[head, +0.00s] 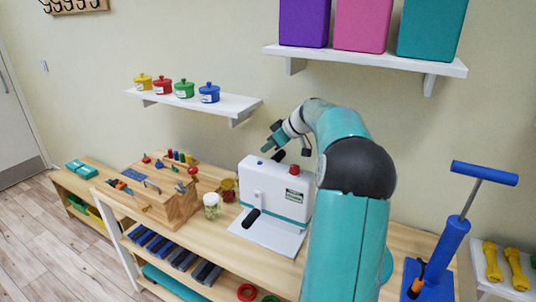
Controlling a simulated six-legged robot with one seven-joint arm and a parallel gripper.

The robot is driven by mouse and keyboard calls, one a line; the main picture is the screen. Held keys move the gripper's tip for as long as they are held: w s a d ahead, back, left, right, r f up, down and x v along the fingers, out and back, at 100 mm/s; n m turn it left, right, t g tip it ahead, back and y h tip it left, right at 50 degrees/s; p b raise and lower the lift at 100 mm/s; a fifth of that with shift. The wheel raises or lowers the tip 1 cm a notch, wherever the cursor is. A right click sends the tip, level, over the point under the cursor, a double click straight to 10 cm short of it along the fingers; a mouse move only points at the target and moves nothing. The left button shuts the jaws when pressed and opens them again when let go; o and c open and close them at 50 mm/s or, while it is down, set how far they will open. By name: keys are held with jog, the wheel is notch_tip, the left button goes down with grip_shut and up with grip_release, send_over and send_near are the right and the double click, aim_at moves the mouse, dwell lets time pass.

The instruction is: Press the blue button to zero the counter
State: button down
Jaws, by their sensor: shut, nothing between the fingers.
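My gripper (268,147) is shut and empty, just above the device's top, close to the blue button in the picture. I see a gap between them; the depth is hard to judge.
A shelf (232,108) with colored pots hangs behind. A blue pump (445,245) stands at the right. My arm hides part of the table right of the device.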

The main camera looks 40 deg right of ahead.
jog(key=v, duration=0.8)
jog(key=shift+a+r, duration=0.2)
jog(key=shift+r, duration=0.05)
jog(key=shift+s, duration=0.15)
jog(key=s+a+m+g+h, duration=0.1)
jog(key=s+a+g, duration=0.15)
jog(key=a, duration=2.85)
jog(key=s+a+f+m, duration=0.1)
jog(key=s+a+f, duration=0.2)
jog(key=s+a, duration=0.4)
jog(key=s+a+f+m+h, duration=0.1)
jog(key=s+a+f, duration=0.3)
jog(key=s+a, duration=0.4)
jog(key=shift+s+f, duration=0.25)
jog(key=shift+s, duration=0.75)
jog(key=shift+a+g, duration=0.1)
jog(key=shift+g, duration=0.15)
